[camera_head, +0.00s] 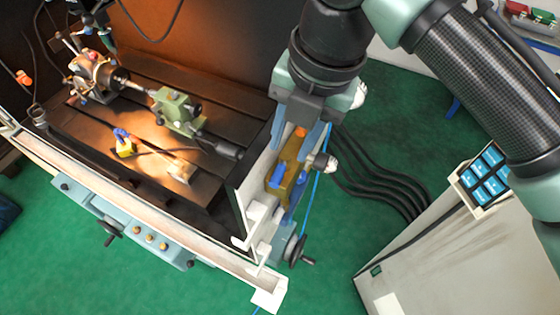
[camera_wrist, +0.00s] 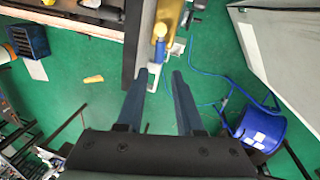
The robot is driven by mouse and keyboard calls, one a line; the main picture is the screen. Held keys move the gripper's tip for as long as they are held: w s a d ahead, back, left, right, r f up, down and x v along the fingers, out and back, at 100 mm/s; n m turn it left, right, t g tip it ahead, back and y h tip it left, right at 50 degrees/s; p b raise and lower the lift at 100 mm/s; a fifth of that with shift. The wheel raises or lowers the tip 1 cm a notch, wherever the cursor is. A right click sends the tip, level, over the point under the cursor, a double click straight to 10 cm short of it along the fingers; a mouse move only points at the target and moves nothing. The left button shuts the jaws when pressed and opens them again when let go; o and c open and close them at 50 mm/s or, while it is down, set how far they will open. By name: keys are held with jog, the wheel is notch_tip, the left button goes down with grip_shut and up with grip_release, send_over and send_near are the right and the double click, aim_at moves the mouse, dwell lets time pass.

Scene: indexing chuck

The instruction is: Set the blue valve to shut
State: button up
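A brass-yellow valve body (camera_head: 292,166) is mounted at the right end of the machine, with a blue valve handle (camera_head: 276,178) on its lower left side. The blue handle also shows in the wrist view (camera_wrist: 160,31), at the end of the yellow body (camera_wrist: 171,12).
An orange knob (camera_head: 300,132) and a silver knob (camera_head: 322,162) sit on the same valve body. A yellow block with a blue top (camera_head: 122,140) stands on the machine table. A black handwheel (camera_head: 292,250), cables (camera_head: 380,185) and a grey cabinet (camera_head: 450,240) are nearby.

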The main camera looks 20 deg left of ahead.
aim_at(278, 175)
jog(key=f, duration=0.3)
jog(key=a+f+p, duration=0.1)
jog(key=f, duration=0.4)
jog(key=shift+a+f+p, duration=0.3)
jog(key=shift+a+p, duration=0.05)
jog(key=shift+a, duration=0.05)
grip_shut()
